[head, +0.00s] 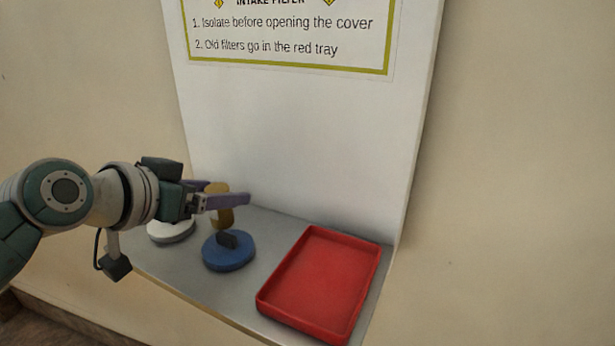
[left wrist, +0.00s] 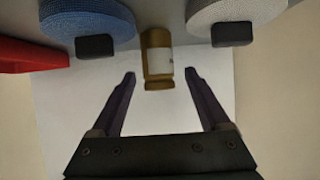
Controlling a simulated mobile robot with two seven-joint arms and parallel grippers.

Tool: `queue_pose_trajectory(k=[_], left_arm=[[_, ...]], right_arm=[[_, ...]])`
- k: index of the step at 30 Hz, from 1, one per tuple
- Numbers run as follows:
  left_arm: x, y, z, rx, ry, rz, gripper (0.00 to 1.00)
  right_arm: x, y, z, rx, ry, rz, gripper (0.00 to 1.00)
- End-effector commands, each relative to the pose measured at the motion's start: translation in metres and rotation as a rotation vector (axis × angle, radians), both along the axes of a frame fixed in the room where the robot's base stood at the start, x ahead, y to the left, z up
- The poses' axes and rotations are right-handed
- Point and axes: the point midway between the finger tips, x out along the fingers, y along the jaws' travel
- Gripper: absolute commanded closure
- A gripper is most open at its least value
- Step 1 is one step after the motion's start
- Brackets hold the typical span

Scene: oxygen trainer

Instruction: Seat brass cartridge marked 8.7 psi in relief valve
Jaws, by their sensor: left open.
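A brass cartridge (head: 222,218) with a white label stands between the blue and white discs at the back of the shelf, as far as I can tell. The left wrist view shows the cartridge (left wrist: 157,62) too; the label's marking is not readable. My left gripper (head: 228,192) is open, its purple fingers on either side of the cartridge, one crossing in front of it in the head view. In the left wrist view the cartridge is ahead between the fingertips (left wrist: 160,74), with a gap on both sides. No relief valve is recognisable. My right gripper is not in view.
A grey shelf (head: 180,262) holds a blue disc with a dark handle (head: 228,256), a white disc (head: 170,232) and an empty red tray (head: 320,275) at right. A white panel (head: 300,150) with an intake filter sign (head: 290,40) rises behind the shelf.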

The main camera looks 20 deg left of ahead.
Motion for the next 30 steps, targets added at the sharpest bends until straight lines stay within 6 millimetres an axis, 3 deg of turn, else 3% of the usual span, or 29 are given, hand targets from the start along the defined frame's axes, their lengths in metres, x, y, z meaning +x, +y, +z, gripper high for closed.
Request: queue_pose_trajectory(k=[9,30], left_arm=[[0.0052,-0.0009,-0.0027,0.001,0.000,0.000,0.21],[0.0049,-0.0005,-0.0026,0.001,0.000,0.000,1.00]], right_arm=[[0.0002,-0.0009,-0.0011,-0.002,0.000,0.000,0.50],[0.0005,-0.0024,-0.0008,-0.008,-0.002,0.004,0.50]])
